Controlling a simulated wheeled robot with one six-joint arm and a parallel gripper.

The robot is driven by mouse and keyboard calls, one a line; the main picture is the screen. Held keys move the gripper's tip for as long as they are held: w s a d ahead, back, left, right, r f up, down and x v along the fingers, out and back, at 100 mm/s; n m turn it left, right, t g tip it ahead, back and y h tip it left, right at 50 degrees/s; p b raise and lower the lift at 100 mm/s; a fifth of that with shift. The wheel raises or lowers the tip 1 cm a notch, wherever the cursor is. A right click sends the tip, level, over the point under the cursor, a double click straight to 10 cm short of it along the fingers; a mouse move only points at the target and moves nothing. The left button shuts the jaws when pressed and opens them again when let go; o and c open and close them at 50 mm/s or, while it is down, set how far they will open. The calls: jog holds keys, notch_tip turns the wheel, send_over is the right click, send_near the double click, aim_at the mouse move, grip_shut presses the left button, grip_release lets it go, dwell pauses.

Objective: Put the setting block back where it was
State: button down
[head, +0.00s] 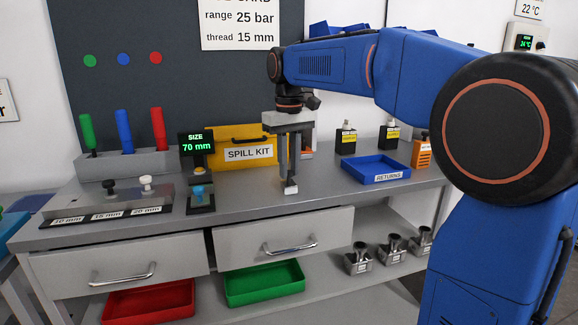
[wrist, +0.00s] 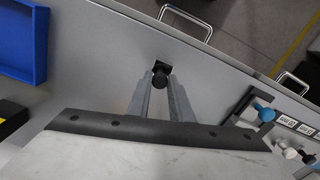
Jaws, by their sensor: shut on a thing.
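My gripper (head: 290,182) points down over the front part of the bench, right of the size display. It is shut on a small piece with a dark knob and a pale base (head: 291,190). In the wrist view the dark knob (wrist: 160,78) shows between the fingertips. Whether its base touches the bench is hard to tell. The setting block rack (head: 75,201) at the left carries a black-knobbed block (head: 110,186) and a white-knobbed block (head: 146,184); its left part looks bare. A blue-knobbed piece (head: 198,193) sits on the stand below the size display (head: 196,143), which reads 70 mm.
A yellow spill kit (head: 225,153) stands behind, left of my gripper. A blue returns tray (head: 375,169) lies to the right. Screwdriver-like tools with green, blue and red handles (head: 124,130) stand upright behind the rack. The bench front between stand and gripper is clear.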

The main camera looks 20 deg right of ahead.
aim_at(289, 171)
jog(key=shift+f, duration=0.1)
jog(key=c, duration=1.6)
grip_release()
jog(key=shift+r, duration=6.15)
jog(key=shift+s, duration=0.1)
